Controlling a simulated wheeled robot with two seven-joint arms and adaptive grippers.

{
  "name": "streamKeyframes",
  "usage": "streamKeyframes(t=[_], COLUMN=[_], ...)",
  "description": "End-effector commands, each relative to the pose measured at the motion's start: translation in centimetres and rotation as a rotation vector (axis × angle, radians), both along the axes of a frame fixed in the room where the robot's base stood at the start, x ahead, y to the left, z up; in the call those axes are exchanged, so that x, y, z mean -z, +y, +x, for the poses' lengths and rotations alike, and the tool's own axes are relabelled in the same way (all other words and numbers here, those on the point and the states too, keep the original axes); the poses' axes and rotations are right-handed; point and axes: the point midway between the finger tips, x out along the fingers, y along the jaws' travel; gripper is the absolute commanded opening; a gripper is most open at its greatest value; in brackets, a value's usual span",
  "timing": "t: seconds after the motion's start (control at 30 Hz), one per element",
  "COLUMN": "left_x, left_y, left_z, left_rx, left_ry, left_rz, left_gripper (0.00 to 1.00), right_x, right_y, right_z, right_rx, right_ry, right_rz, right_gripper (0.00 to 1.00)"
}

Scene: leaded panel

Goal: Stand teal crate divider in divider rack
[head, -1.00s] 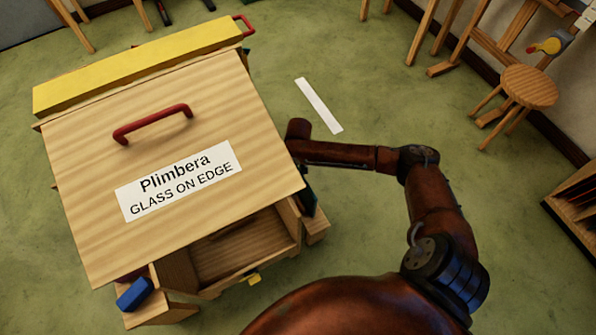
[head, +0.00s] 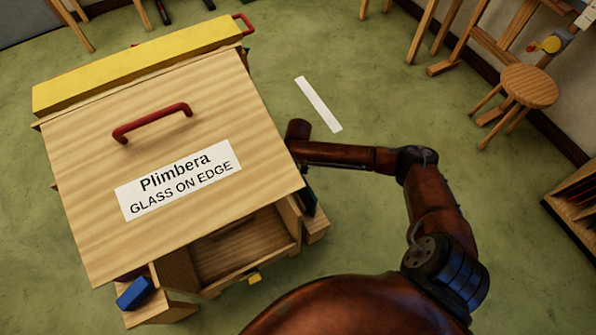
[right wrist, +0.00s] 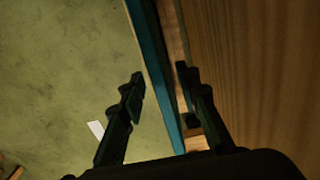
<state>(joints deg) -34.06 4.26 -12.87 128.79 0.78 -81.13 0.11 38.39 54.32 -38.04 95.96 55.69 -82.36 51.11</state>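The teal crate divider (right wrist: 150,40) shows in the right wrist view as a long thin blue-green strip seen on edge, close beside a wooden wall. My right gripper (right wrist: 160,72) is open, with one finger on each side of the strip. A gap shows on the floor side; contact on the wood side is unclear. In the head view my right arm reaches the right side of the wooden crate (head: 80,180), labelled "Plimbera GLASS ON EDGE"; the gripper is hidden there. A dark teal sliver shows beside the crate, too small to identify. My left gripper is not in view. I cannot make out the divider rack.
The crate's lid has a red handle (head: 152,122), and a yellow bar (head: 140,65) lies along its back. A blue block (head: 134,293) sits at the front left. A white strip (head: 318,104) lies on the clear green floor. A stool (head: 530,87) stands far right.

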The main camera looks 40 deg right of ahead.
Motion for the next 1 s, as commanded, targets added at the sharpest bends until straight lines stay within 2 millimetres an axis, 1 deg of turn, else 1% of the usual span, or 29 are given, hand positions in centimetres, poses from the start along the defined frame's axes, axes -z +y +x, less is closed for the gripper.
streamKeyframes(t=[0.23, 0.37, 0.47, 0.7, 0.8, 0.9, 1.0], left_x=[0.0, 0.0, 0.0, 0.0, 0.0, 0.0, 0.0], left_y=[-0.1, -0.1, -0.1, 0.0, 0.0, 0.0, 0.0], left_z=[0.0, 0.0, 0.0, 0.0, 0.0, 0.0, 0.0], left_rx=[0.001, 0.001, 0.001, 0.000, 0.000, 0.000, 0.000], left_ry=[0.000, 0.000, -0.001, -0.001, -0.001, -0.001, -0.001], left_rz=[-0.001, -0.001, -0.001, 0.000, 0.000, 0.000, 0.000], left_gripper=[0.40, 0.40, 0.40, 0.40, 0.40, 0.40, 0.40], right_x=[0.1, -0.7, -2.1, -7.2, -9.1, -10.5, -11.4], right_y=[0.0, 0.0, 0.0, 0.0, 0.0, 0.0, 0.0], right_z=[-0.1, -0.1, 0.0, 0.1, 0.1, 0.0, 0.0], right_rx=[0.000, -0.001, -0.002, -0.002, -0.001, 0.000, -0.001], right_ry=[0.003, 0.001, 0.000, -0.002, -0.002, -0.001, 0.000], right_rz=[0.001, 0.000, 0.001, 0.000, 0.000, 0.000, 0.000], right_gripper=[0.31, 0.31, 0.31, 0.31, 0.31, 0.31, 0.31])
